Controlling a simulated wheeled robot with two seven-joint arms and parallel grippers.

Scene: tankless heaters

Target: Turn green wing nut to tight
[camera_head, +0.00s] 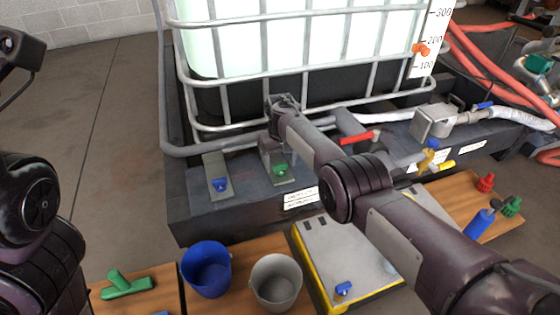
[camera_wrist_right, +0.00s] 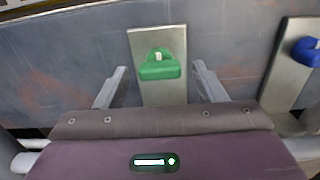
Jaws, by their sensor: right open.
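The green wing nut (camera_head: 281,169) sits on a grey metal plate on the dark base below the big tank. In the right wrist view the green wing nut (camera_wrist_right: 160,65) is centred, with its wings lying roughly sideways across the plate (camera_wrist_right: 157,37). My right gripper (camera_head: 272,150) is just behind the nut in the head view. In the right wrist view, the open fingers of my right gripper (camera_wrist_right: 160,72) stand one on each side of the nut, with visible gaps and nothing held. My left arm is at the left edge, but its gripper does not show.
A blue wing nut (camera_head: 220,184) on its own plate is beside the green one; it also shows in the right wrist view (camera_wrist_right: 308,51). Tank cage bars (camera_head: 240,82) rise behind. A blue bucket (camera_head: 206,270) and grey bucket (camera_head: 276,283) stand in front. Floor (camera_head: 110,150) at left is clear.

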